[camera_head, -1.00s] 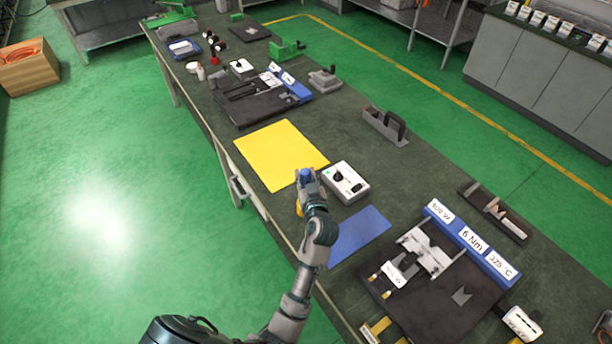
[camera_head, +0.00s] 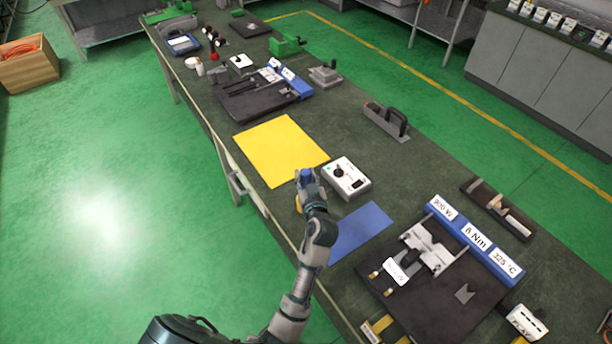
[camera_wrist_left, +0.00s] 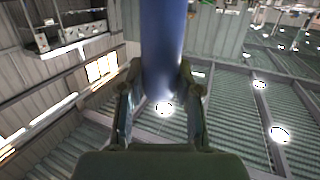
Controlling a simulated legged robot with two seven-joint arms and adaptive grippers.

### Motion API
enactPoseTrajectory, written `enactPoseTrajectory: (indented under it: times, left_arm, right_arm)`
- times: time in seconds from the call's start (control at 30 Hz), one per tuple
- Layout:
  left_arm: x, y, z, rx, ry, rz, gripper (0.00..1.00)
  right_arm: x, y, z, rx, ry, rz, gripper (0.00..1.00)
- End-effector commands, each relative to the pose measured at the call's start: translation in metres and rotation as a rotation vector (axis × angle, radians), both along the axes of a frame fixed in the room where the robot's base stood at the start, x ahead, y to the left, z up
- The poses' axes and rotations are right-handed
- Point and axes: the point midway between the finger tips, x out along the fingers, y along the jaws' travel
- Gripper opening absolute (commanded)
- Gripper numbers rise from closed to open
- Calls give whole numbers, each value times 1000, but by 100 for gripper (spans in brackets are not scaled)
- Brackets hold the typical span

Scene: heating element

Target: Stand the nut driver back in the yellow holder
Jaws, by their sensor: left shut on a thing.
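My left gripper (camera_head: 308,181) is shut on the blue handle of the nut driver (camera_head: 306,174), near the front edge of the bench. In the left wrist view the nut driver's blue handle (camera_wrist_left: 163,40) stands between the two fingers (camera_wrist_left: 160,95), and the shaft cannot be made out. A small yellow piece (camera_head: 298,203), probably the yellow holder, shows just left of my gripper and wrist, mostly hidden by them. I cannot tell whether the nut driver touches it or is inside it. My right gripper is out of view.
A white control box (camera_head: 346,178) stands close to the right of my gripper. A flat yellow mat (camera_head: 280,150) lies behind and a blue mat (camera_head: 360,232) lies to the front right. A black fixture plate (camera_head: 440,300) with a blue label bar (camera_head: 474,240) is farther right.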

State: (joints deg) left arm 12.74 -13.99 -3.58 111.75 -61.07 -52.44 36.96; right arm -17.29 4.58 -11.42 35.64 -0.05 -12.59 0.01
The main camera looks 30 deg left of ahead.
Motion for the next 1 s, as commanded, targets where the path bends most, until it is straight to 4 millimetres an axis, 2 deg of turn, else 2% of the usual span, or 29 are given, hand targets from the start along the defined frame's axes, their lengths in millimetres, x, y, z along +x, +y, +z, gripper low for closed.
enactPoseTrajectory:
  times: [1.0]
  left_arm:
    - [0,0,-24,1,-3,-1,0]
  right_arm:
    - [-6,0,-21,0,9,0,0]
